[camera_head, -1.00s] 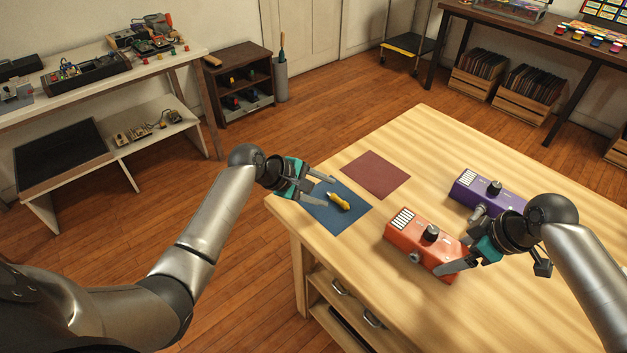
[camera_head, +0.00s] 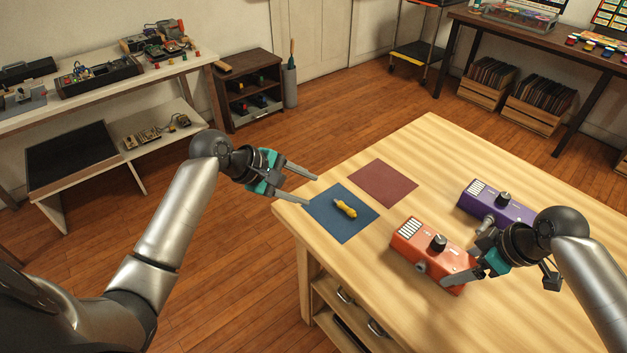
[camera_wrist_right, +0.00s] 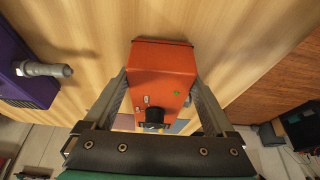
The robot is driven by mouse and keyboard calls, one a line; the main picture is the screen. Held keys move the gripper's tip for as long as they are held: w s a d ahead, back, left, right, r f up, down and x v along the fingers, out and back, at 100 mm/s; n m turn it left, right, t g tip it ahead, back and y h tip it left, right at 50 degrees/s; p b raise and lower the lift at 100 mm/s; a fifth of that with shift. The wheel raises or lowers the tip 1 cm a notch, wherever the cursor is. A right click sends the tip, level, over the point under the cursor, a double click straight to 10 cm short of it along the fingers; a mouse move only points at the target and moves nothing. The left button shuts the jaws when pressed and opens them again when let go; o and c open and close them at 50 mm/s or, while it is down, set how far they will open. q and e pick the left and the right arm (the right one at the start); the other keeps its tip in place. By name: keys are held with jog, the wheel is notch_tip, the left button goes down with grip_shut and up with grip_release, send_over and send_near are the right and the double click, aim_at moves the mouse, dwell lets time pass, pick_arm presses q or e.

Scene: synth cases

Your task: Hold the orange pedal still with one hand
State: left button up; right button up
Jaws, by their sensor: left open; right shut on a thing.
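The orange pedal (camera_head: 412,243) stands on the wooden table near its front edge, with a black knob and a striped white label on top. My right gripper (camera_head: 468,262) is shut on its right end. In the right wrist view the orange pedal (camera_wrist_right: 163,75) sits between the two fingers of my right gripper (camera_wrist_right: 163,85), one along each side. My left gripper (camera_head: 312,190) is open and empty, near the table's left corner, its fingers pointing towards the blue mat. The far side of the pedal's right end is partly hidden by the right gripper in the head view.
A purple pedal (camera_head: 478,197) stands behind the orange one; it also shows in the right wrist view (camera_wrist_right: 25,60). A yellow-handled tool (camera_head: 345,208) lies on the blue mat (camera_head: 340,230). A dark red mat (camera_head: 383,183) lies behind, bare.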

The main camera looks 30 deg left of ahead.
jog(key=o, duration=1.2)
jog(key=shift+o, duration=0.2)
jog(key=shift+r, duration=0.1)
jog(key=v, duration=1.2)
notch_tip(320, 180, up, 10)
jog(key=p, duration=1.2)
jog(key=shift+p, duration=0.35)
